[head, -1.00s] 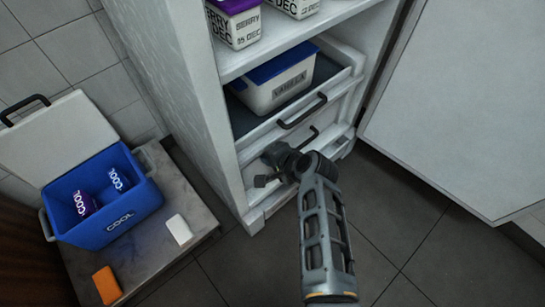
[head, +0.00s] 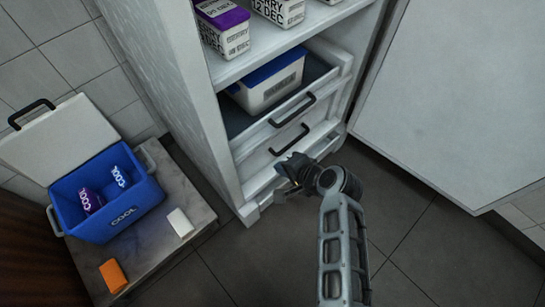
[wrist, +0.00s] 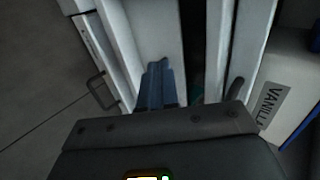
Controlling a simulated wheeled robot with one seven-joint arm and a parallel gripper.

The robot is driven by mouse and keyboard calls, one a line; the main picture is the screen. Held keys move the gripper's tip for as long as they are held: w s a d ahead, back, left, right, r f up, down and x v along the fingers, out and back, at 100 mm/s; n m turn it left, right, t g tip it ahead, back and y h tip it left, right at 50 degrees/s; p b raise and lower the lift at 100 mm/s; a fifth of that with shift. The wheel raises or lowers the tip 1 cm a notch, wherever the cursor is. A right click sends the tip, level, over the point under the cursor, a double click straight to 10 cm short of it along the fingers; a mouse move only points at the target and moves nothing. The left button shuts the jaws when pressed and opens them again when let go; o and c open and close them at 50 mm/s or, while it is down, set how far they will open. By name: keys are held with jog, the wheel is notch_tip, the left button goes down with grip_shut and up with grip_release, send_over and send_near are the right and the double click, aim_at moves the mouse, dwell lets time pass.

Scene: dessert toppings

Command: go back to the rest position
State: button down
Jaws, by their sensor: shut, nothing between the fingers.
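My gripper (head: 284,178) is in front of the lower part of the white freezer (head: 192,100), near the lower drawers. It is shut and empty. In the wrist view its fingers (wrist: 158,85) show together, pointing at the white drawer fronts. The upper drawer (head: 275,122) stands partly out, with a blue-lidded white tub (head: 270,88) in it. The tub's VANILLA label shows in the wrist view (wrist: 268,104). The drawer below (head: 288,140) has a dark handle and looks almost closed.
The freezer door (head: 455,95) stands wide open at the right. Purple-lidded tubs (head: 222,28) sit on the shelf above. At the left, an open blue cooler (head: 120,215) holds two COOL packs. A white block (head: 180,223) and an orange block (head: 113,276) lie beside it. The floor in front is clear.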

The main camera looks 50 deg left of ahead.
jog(key=shift+p+v, duration=0.4)
jog(key=shift+v, duration=1.25)
jog(key=shift+f, duration=0.1)
